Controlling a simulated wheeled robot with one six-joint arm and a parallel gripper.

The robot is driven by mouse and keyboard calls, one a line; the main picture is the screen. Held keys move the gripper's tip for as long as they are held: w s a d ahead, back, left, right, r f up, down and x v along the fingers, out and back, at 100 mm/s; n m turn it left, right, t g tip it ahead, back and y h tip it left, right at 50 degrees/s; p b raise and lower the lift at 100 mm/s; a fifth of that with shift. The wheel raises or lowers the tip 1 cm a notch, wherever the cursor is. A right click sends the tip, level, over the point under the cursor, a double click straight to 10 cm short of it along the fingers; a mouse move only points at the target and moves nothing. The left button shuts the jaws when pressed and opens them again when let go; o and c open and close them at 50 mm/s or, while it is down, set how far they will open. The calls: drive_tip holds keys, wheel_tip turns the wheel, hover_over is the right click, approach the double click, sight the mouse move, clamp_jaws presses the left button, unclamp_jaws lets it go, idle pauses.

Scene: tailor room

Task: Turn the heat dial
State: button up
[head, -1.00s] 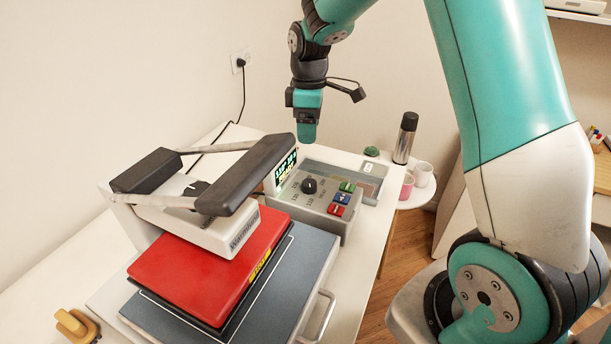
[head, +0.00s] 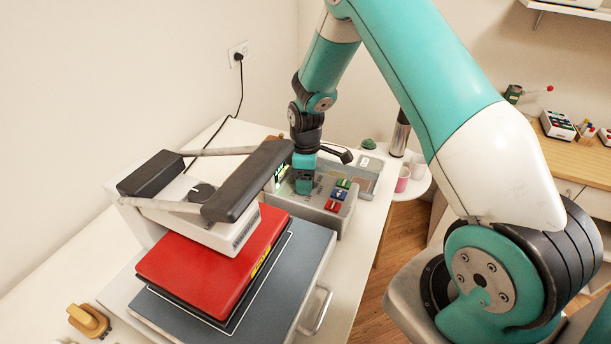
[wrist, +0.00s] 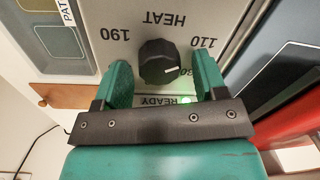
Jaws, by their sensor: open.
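The heat dial (wrist: 158,62) is a black ribbed knob with a white pointer line, on a grey panel (wrist: 195,22) marked HEAT, 190 and 110. In the wrist view its pointer aims to the right, toward a partly hidden number. My gripper (wrist: 163,85) is open, with one green finger on each side of the dial; gaps show between the fingers and the knob. In the head view my gripper (head: 304,184) is over the control box (head: 328,225) and hides the dial. A green light (wrist: 186,100) shines beside the word READY.
The heat press, with a dark handle (head: 250,180) and red plate (head: 215,255), stands just left of my gripper. Coloured buttons (head: 338,195) are on the box to the right. A flask (head: 400,138) and cups stand behind on a small white table.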

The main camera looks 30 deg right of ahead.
drive_tip(key=c, duration=0.9)
drive_tip(key=shift+m, duration=0.3)
drive_tip(key=m+b, duration=0.2)
drive_tip(key=m, duration=0.3)
drive_tip(key=shift+d, duration=0.1)
drive_tip(key=m+b, duration=0.1)
drive_tip(key=m, duration=0.5)
drive_tip(key=shift+d+b, duration=0.1)
drive_tip(key=shift+b, duration=0.3)
drive_tip(key=shift+m, duration=0.3)
drive_tip(key=shift+t, duration=0.3)
drive_tip(key=o, duration=0.9)
